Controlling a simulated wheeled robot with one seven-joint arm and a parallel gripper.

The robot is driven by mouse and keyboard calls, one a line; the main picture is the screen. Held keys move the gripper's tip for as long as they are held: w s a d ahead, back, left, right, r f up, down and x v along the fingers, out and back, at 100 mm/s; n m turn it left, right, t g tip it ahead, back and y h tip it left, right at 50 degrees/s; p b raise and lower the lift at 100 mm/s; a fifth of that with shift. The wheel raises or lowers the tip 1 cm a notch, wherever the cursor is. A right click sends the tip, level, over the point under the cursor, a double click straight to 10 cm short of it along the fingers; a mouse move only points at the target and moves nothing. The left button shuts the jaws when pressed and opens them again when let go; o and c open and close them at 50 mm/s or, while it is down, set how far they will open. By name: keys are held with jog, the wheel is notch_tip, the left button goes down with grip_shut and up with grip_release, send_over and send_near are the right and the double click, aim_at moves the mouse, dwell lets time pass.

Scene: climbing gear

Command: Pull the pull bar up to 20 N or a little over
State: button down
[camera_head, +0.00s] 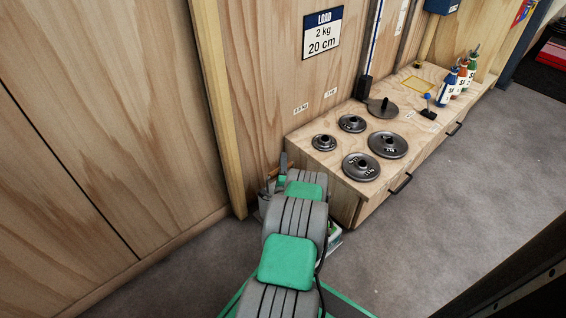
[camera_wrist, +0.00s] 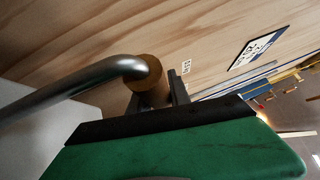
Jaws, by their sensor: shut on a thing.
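In the wrist view, a bent grey metal tube, which I take to be the pull bar (camera_wrist: 80,89), comes in from the left and curves to a round brown end or grip. My gripper (camera_wrist: 156,95) has one dark finger on each side of that brown part and is shut on it. In the head view my grey and green arm reaches down to the left end of the wooden bench and covers most of the gripper and bar. No force readout is legible in either view.
The wooden bench (camera_head: 342,187) holds several dark weight discs (camera_head: 387,145) and coloured bottles (camera_head: 447,88). A sign (camera_head: 322,32) on the plywood wall reads "LOAD 2 kg 20 cm". A wooden post (camera_head: 220,105) stands left of the bench. Grey floor is clear at right.

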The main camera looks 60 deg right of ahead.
jog(key=shift+d+f+b, duration=0.1)
jog(key=shift+f+b, duration=0.8)
jog(key=shift+f, duration=0.15)
jog(key=c, duration=1.4)
grip_release()
jog(key=shift+s, duration=0.1)
jog(key=shift+o, duration=1.4)
